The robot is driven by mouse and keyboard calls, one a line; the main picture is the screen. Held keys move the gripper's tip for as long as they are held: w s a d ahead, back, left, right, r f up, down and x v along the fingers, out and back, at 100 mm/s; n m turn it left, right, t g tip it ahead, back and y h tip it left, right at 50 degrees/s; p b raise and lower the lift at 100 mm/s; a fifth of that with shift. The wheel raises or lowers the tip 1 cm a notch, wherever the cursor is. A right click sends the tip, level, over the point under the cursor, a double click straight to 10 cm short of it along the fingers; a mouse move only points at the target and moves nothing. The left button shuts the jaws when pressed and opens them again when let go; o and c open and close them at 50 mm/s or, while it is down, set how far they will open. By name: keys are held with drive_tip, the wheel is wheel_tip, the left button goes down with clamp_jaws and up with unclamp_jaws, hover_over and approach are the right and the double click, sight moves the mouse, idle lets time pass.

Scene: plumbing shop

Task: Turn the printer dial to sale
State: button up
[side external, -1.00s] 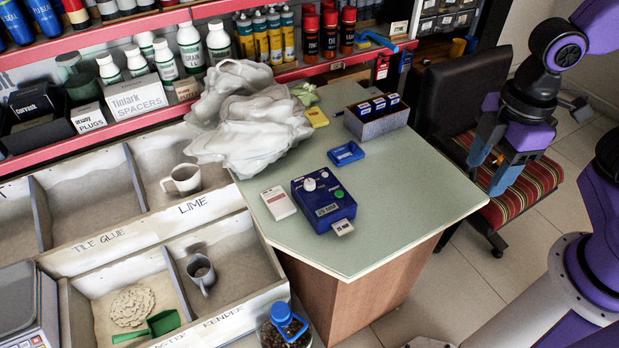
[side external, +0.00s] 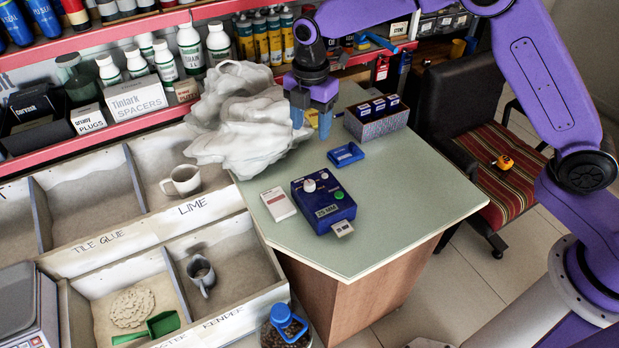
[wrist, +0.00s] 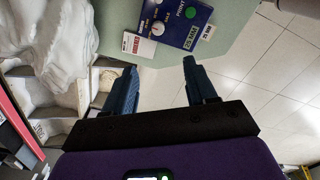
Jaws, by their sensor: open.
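The blue label printer (side external: 323,199) sits on the green-grey counter, with a white dial (side external: 309,185) and a green button (side external: 339,195) on its top. A label sticks out at its front. In the wrist view the printer (wrist: 178,20) is at the top, with the dial (wrist: 158,27) on its left part. The dial's setting is too small to read. My gripper (side external: 311,121) is open and empty, pointing down above the back of the counter, behind and apart from the printer. In the wrist view my gripper's two blue fingers (wrist: 160,75) are spread with nothing between them.
A white card box (side external: 278,203) lies left of the printer. A blue tray (side external: 346,154) and a box of small cartons (side external: 376,122) stand behind it. A crumpled pale plastic sheet (side external: 246,125) covers the back left. The counter's front right is bare (side external: 410,215).

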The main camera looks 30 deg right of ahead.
sight(309, 183)
drive_tip(key=f, duration=1.7)
drive_tip(key=shift+w+f, duration=0.25)
drive_tip(key=shift+f, duration=0.05)
clamp_jaws()
